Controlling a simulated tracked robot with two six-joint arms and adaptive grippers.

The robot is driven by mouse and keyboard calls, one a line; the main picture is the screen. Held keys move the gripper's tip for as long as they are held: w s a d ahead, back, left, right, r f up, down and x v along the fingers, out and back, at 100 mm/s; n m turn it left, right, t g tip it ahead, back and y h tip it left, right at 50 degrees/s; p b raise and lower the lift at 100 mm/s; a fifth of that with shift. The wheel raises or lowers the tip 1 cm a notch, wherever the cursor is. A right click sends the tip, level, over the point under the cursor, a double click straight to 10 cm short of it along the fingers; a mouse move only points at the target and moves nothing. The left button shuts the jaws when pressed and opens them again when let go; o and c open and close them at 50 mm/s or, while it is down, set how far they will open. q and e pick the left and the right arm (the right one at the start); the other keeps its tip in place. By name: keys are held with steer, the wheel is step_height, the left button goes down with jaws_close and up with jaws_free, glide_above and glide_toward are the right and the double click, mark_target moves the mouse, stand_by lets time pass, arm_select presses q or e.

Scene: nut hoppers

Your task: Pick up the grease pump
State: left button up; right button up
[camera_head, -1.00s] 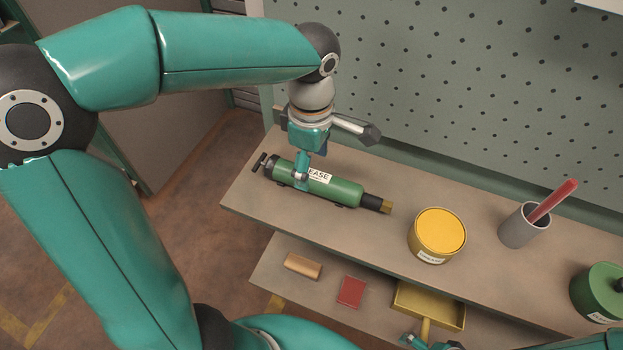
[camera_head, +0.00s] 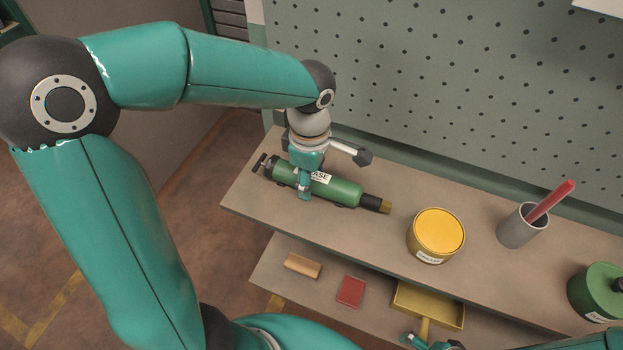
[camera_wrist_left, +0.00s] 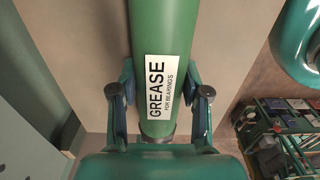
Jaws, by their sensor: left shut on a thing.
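The grease pump (camera_head: 345,191) is a green cylinder with a white label, a black handle at its left end and a brass tip at its right. It lies on the upper shelf in the head view. My left gripper (camera_head: 304,187) is over its body from above, with the fingers shut on it. In the left wrist view the pump (camera_wrist_left: 165,40) runs between the two fingers of my left gripper (camera_wrist_left: 163,95), its label facing the camera. Whether the pump touches the shelf cannot be told.
On the upper shelf (camera_head: 250,205) stand a yellow tin (camera_head: 437,235), a grey cup (camera_head: 520,228) with a red-handled tool and a green can (camera_head: 597,292). The lower shelf holds a wooden block (camera_head: 302,265), a red block (camera_head: 351,291) and a yellow dustpan (camera_head: 428,305). A pegboard (camera_head: 430,80) rises behind.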

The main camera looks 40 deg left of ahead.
arm_select(q)
jaws_close()
steer(key=shift+r, duration=0.15)
step_height(320, 180, up, 20)
steer(key=p, duration=0.1)
steer(key=shift+p, duration=0.3)
steer(key=shift+o, duration=2)
jaws_free()
jaws_close()
